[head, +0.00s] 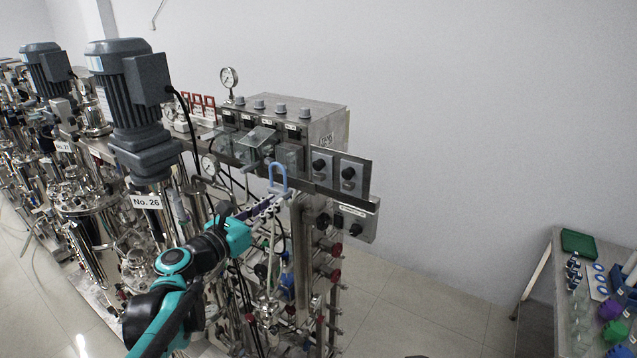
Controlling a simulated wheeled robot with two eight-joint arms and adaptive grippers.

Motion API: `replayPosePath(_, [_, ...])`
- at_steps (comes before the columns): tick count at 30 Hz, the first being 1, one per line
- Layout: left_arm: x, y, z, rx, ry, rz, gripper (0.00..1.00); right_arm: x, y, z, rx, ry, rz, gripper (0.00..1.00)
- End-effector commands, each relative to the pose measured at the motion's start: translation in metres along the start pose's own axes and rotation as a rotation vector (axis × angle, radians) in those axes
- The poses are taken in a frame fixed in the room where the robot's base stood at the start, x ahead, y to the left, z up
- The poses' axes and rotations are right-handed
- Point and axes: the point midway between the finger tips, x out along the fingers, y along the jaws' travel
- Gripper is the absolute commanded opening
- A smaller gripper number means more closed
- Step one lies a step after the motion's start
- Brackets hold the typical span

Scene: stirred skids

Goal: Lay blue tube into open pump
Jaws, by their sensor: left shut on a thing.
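The blue tube (278,167) is a light-blue loop shaped like an upside-down U, standing upright in front of the skid's panel. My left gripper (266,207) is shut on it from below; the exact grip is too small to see. The pumps form a row on the front of the steel cabinet. The open pump (262,136) appears to be the one with its clear cover tilted up, above and left of the tube. The tube is apart from it. My right gripper is not in view.
The steel cabinet (325,122) carries knobs on top. A control plate (350,174) with black knobs sits just right of the tube. A motor (140,100) marked No. 26 stands left. Pipes and valves crowd below. A table (556,290) with small parts is far right, with free floor between.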

Motion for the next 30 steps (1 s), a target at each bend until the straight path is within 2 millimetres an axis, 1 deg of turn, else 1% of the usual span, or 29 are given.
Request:
replayPosePath(6, [0.0,0.0,0.0,0.0,0.0,0.0,0.0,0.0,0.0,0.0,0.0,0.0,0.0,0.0])
replayPosePath(9, [0.0,0.003,0.0,0.0,0.0,0.001,0.0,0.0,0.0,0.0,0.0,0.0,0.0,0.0])
replayPosePath(27, [0.0,0.053,0.0,0.0,0.0,0.002,0.0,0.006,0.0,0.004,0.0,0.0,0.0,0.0])
replayPosePath(30, [0.0,0.058,0.0,0.0,0.0,0.001,0.0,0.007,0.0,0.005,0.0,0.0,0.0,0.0])
